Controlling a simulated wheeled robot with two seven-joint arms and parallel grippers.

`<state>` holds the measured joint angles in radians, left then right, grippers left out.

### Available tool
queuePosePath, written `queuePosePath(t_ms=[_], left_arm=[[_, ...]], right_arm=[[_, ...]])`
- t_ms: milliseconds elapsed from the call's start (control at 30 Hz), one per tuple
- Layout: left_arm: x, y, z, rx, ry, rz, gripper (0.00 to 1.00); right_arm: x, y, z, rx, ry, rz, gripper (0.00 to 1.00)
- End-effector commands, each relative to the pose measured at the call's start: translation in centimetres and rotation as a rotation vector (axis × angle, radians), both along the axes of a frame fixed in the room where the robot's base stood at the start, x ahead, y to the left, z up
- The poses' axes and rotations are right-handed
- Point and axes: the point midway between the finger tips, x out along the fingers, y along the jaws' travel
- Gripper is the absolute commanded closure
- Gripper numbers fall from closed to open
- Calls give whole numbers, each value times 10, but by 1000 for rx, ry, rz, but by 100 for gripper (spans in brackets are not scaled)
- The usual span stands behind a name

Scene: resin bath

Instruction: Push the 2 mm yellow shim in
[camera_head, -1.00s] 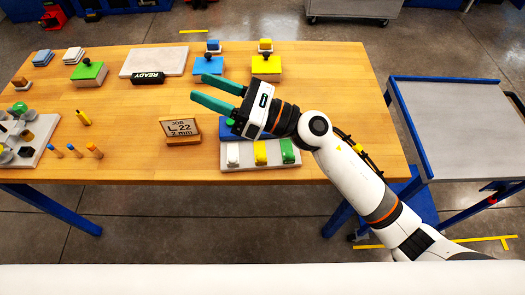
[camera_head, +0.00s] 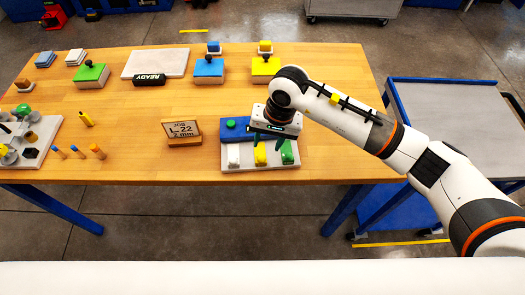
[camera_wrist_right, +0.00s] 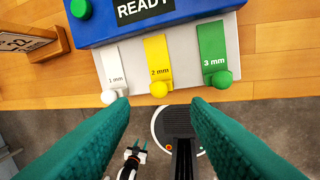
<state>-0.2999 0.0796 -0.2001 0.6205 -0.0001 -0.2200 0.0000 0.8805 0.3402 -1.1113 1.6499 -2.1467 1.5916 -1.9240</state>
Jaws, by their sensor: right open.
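The yellow 2 mm shim (camera_wrist_right: 158,62) lies between the white 1 mm shim (camera_wrist_right: 112,68) and the green 3 mm shim (camera_wrist_right: 213,55) at the front of the blue fixture (camera_wrist_right: 150,22). Its round yellow knob points toward the table's front edge. The yellow shim also shows in the head view (camera_head: 260,156). My right gripper (camera_wrist_right: 160,104) is open, empty and points down, its fingertips to either side of the yellow knob and slightly in front of it. Contact cannot be told. In the head view its hand (camera_head: 276,120) hides part of the fixture. My left gripper (camera_wrist_right: 135,153) seems to show small and low in the wrist view.
A job sign (camera_head: 182,132) reading L 22, 2 mm stands left of the fixture. Green (camera_head: 91,75), blue (camera_head: 208,70) and yellow (camera_head: 265,68) knobbed blocks stand at the back. A grey base with pegs (camera_head: 40,150) is far left. The middle of the table is largely clear.

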Motion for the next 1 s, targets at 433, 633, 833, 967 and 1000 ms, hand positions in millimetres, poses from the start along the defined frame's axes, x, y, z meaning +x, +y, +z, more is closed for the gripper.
queuePosePath(t_ms=[433, 633, 833, 967, 1000], left_arm=[[0, 0, 19, 0, -1, 0, 59], [0, 0, 19, 0, 0, 0, 59], [0, 0, 19, 0, 0, 0, 59], [0, 0, 19, 0, 0, 0, 59], [0, 0, 19, 0, 0, 0, 59]], right_arm=[[0, 14, -65, 2, 3, 1, 57], [1, 14, -70, 2, 1, 0, 57], [1, 14, -70, 3, 1, 0, 65], [1, 15, -70, 4, 0, 0, 87], [1, 15, -70, 5, 0, 1, 93]])
